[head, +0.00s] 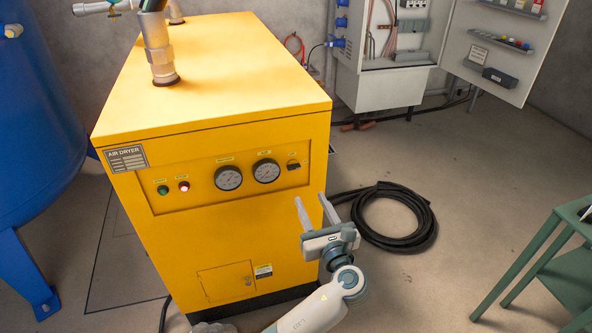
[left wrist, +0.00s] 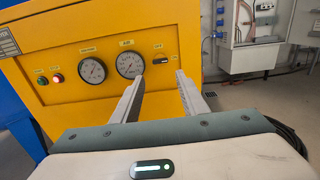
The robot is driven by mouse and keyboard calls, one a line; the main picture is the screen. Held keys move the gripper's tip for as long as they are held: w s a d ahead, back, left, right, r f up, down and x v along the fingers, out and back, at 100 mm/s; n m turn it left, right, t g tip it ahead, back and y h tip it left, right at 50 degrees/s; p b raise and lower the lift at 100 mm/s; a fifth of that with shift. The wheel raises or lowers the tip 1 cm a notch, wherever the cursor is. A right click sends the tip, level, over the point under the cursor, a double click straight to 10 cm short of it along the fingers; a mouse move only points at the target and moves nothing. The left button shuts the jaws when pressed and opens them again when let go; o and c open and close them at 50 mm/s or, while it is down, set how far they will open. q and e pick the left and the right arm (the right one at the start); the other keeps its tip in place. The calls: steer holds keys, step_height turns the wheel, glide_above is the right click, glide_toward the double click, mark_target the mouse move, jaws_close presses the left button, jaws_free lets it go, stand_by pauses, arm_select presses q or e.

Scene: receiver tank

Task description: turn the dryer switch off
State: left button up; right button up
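The yellow air dryer (head: 215,115) stands in the middle of the head view. Its front panel carries a small black dryer switch (head: 294,166) at the right end, beside two round gauges. The switch also shows in the left wrist view (left wrist: 160,61), just above and between my fingertips; its exact setting is too small to tell. A green lamp (head: 162,190) and a red lamp (head: 184,186) sit at the panel's left. My left gripper (head: 310,200) is open and empty, its two fingers pointing up toward the panel, below and right of the switch. My right gripper is not visible.
A blue tank (head: 35,120) stands at the left. A coiled black hose (head: 410,240) lies on the floor right of the dryer. An open electrical cabinet (head: 385,60) stands behind. A green table (head: 550,260) is at the right.

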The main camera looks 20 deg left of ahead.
mark_target(295, 168)
arm_select(q)
steer(key=x, duration=1.3)
steer(key=shift+p, duration=0.4)
steer(key=shift+w+a, duration=0.4)
steer(key=shift+w, duration=0.15)
steer(key=shift+w+a, duration=0.1)
steer(key=shift+w, duration=0.05)
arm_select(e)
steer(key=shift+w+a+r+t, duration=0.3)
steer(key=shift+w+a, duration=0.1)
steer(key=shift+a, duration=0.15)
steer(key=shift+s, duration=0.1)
arm_select(q)
steer(key=shift+c, duration=0.6)
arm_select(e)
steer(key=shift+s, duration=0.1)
arm_select(q)
steer(key=c, duration=0.6)
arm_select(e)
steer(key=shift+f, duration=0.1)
